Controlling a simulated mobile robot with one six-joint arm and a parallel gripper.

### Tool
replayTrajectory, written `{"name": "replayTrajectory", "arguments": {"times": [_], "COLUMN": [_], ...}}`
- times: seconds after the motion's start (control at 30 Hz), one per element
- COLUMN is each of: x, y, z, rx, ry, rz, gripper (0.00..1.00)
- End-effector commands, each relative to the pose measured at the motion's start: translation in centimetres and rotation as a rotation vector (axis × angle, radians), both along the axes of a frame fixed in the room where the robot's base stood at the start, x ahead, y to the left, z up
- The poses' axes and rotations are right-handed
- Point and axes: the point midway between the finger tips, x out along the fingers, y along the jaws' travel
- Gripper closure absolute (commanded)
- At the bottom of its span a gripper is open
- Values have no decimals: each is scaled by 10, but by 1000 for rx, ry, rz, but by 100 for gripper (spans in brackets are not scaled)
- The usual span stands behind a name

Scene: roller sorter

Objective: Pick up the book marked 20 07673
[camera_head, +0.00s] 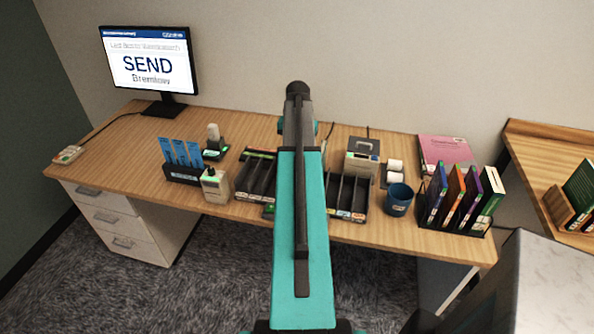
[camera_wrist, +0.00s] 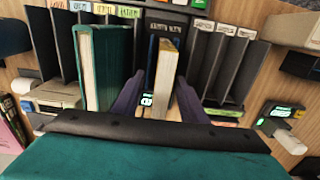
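No mark 20 07673 can be read on any book. In the head view my teal arm hides the gripper and the middle of the sorter (camera_head: 352,197).
On the desk (camera_head: 120,150) stand a monitor (camera_head: 148,62) reading SEND Bremlow, blue cards (camera_head: 180,153), a blue cup (camera_head: 399,199) and a rack of several books (camera_head: 463,198). A pink folder (camera_head: 444,150) lies behind the rack.

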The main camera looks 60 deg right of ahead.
Motion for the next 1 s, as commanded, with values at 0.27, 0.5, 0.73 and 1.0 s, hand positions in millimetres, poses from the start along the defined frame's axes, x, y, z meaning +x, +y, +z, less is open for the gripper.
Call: {"name": "replayTrajectory", "arguments": {"times": [0.27,0.5,0.73,1.0], "x": [0,0,0,0], "y": [0,0,0,0], "z": [-2,-4,-17,-42], "rx": [-1,0,1,2], "ry": [0,0,0,1], "rz": [-1,-1,-1,-2], "gripper": [61,61,61,61]}}
